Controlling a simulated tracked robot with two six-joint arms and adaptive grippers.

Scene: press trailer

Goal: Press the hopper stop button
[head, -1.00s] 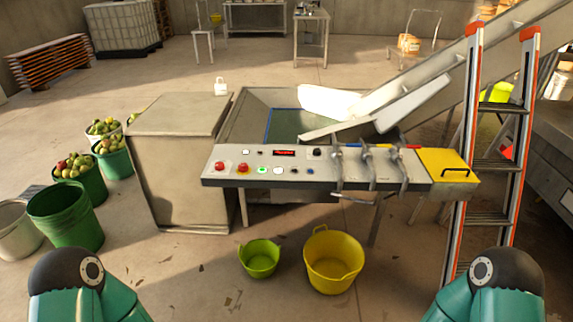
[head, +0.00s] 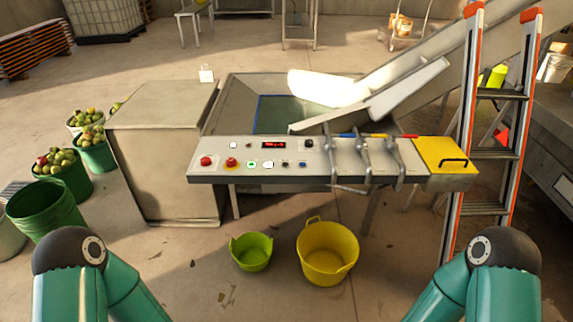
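The control panel (head: 320,178) stands ahead in front of the hopper (head: 272,112). At its left end are a red button (head: 206,161) and a second red button (head: 231,162) on a yellow surround. To their right sit a green button (head: 251,164), a white button (head: 268,164) and small dark controls. A red display (head: 273,145) is above them. I cannot read any labels, so I cannot tell which is the hopper stop. My arms show at the lower left and lower right; both grippers are out of view, and nothing of mine touches the panel.
A green tub (head: 252,252) and a yellow tub (head: 327,252) stand on the floor before the panel. A ladder (head: 491,153) stands at right. Metal lever handles (head: 364,162) project from the panel. Apple buckets (head: 62,176) stand left of a beige cabinet (head: 163,155).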

